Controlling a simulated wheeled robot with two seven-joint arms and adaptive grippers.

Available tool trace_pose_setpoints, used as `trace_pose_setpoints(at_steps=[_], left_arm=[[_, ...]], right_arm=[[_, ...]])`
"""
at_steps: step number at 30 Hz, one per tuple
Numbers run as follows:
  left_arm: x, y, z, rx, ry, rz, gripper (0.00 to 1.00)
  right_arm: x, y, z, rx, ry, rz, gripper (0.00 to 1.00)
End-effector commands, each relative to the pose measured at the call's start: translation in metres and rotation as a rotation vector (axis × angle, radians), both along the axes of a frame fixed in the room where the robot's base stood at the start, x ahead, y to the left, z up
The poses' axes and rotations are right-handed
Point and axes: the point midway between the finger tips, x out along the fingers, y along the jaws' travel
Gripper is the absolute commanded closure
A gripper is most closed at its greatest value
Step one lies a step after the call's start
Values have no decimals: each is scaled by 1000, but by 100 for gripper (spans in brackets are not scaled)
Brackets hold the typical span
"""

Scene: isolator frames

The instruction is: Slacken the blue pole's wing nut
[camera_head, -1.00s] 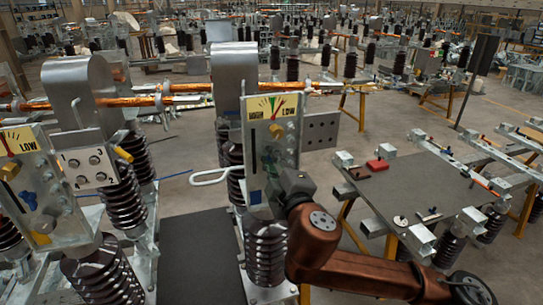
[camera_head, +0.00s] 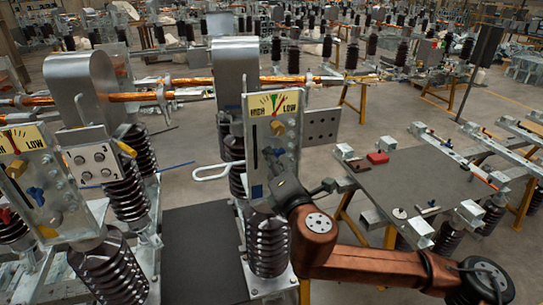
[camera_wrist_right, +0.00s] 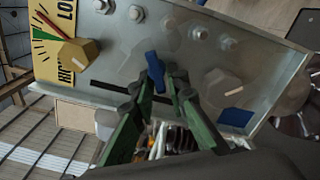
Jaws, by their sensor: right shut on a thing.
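The pole with the blue patch (camera_head: 256,192) carries an upright metal plate (camera_head: 257,150) with a HIGH/LOW dial (camera_head: 273,105) and a yellowish knob on it. The blue wing nut (camera_wrist_right: 154,70) stands on this plate in the right wrist view, beside the dark slot. My right gripper (camera_wrist_right: 160,88) has its green fingers closed on the wing nut, one on each side. In the head view my right gripper (camera_head: 284,180) is at the front of the plate, partly hidden by my wrist. My left gripper is in neither view.
Another pole at left has a similar dial plate (camera_head: 35,175) with its own blue wing nut (camera_head: 36,195). A white handle (camera_head: 212,173) juts out left of the blue-patched plate.

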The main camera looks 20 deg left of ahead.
Motion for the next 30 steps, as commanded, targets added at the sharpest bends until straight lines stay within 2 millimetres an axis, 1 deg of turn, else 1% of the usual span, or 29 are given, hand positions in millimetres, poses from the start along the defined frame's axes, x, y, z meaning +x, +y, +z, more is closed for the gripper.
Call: trace_pose_setpoints(at_steps=[6, 15, 21, 30], left_arm=[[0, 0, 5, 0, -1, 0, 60], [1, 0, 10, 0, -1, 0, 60], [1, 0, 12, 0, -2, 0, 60], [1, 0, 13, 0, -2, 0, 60]], right_arm=[[1, -1, -3, -169, -110, 1, 100], [2, -3, -7, -359, -238, 2, 100], [3, -4, -7, -440, -293, 3, 100], [3, -4, -9, -490, -326, 4, 100]])
